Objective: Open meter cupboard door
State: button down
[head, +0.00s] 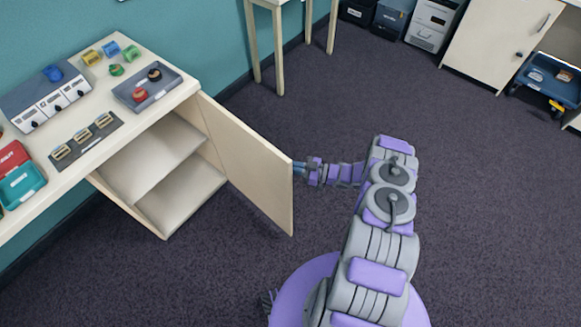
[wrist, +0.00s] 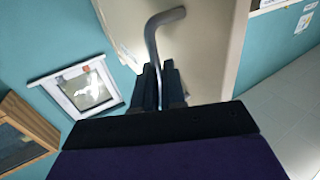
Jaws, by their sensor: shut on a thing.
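The meter cupboard (head: 150,185) is under the counter at the left in the head view. Its cream door (head: 245,160) stands swung out wide from the opening, and the inner shelves show. My gripper (head: 299,168) is at the door's free edge, on the outer side, partly hidden by the door. In the wrist view my gripper (wrist: 160,88) is shut on the bent grey handle (wrist: 153,38), which rises between the fingers against the door panel (wrist: 208,50).
The counter carries a meter panel (head: 48,98), a dark tray (head: 148,92) with knobs and small coloured parts. A cream table (head: 278,3) stands behind the door. Cabinets and a blue bin (head: 545,80) line the upper right. The dark carpet (head: 480,200) at right is clear.

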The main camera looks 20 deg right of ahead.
jog(key=shift+s+a, duration=0.15)
jog(key=shift+a, duration=0.3)
jog(key=c, duration=1.4)
grip_release()
jog(key=shift+d+f, duration=0.15)
jog(key=shift+d, duration=0.1)
jog(key=shift+o, duration=1)
jog(key=shift+d, duration=0.1)
jog(key=p+v, duration=0.2)
jog(key=v, duration=1.5)
jog(key=shift+d+r, duration=0.15)
jog(key=shift+r, duration=0.05)
